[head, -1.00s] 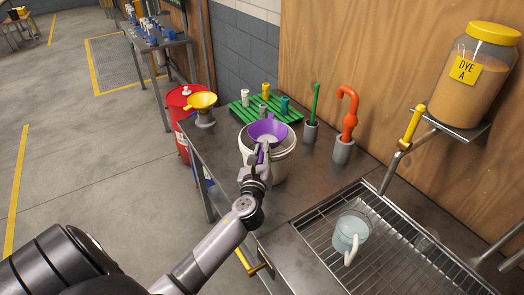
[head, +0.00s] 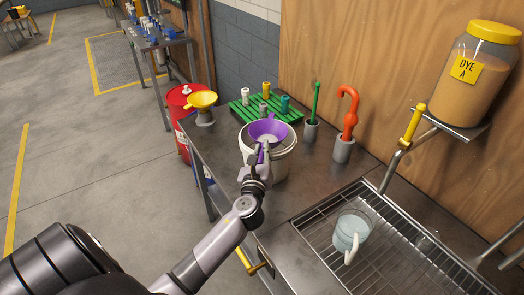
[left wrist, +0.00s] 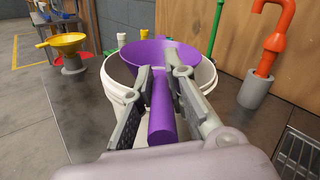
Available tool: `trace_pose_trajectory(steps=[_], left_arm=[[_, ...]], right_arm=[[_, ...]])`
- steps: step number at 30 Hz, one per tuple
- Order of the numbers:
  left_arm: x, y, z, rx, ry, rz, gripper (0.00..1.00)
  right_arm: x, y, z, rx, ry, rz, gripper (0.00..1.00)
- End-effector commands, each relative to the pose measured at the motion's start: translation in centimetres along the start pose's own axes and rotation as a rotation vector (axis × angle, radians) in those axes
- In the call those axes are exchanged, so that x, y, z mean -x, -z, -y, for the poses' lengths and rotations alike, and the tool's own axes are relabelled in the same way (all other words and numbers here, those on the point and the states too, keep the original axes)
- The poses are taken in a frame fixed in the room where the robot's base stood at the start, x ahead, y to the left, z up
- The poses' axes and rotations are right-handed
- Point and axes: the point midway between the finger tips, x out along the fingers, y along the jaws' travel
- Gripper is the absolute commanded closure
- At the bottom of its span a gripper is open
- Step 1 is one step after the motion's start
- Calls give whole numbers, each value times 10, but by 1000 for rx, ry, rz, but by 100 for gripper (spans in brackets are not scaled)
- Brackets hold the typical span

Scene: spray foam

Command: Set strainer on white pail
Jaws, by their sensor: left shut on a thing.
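The purple strainer (head: 265,128) is at the mouth of the white pail (head: 279,167), on the metal counter. In the left wrist view, the strainer's bowl (left wrist: 150,60) overlaps the pail's opening, with the pail's rim (left wrist: 108,80) showing to both sides. I cannot tell whether the bowl touches the rim. My left gripper (head: 262,150) is shut on the strainer's handle (left wrist: 162,122), which points back toward the wrist between the two fingers. The strainer's underside is hidden. My right gripper is not in view.
Behind the pail is a green rack (head: 245,108) with small bottles. A yellow funnel (head: 201,100) stands to the left. Green (head: 315,101) and orange (head: 347,112) tools stand in grey holders to the right. A clear pitcher (head: 350,233) sits on the sink grate.

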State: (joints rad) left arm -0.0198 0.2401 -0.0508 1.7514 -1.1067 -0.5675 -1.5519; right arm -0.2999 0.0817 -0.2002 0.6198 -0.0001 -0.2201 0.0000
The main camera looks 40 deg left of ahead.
Motion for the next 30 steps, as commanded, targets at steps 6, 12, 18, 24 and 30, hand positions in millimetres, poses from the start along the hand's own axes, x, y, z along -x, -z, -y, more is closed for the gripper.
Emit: trace_pose_trajectory(steps=[6,12,18,24,30], left_arm=[[0,6,-2,-1,1,0,100],[0,8,-2,-1,1,0,82],[0,8,-2,-1,0,0,69],[0,8,-2,0,0,0,63],[1,9,-2,0,0,-1,63]], right_arm=[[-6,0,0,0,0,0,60],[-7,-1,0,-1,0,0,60],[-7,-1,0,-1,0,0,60],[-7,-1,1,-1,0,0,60],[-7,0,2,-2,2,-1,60]])
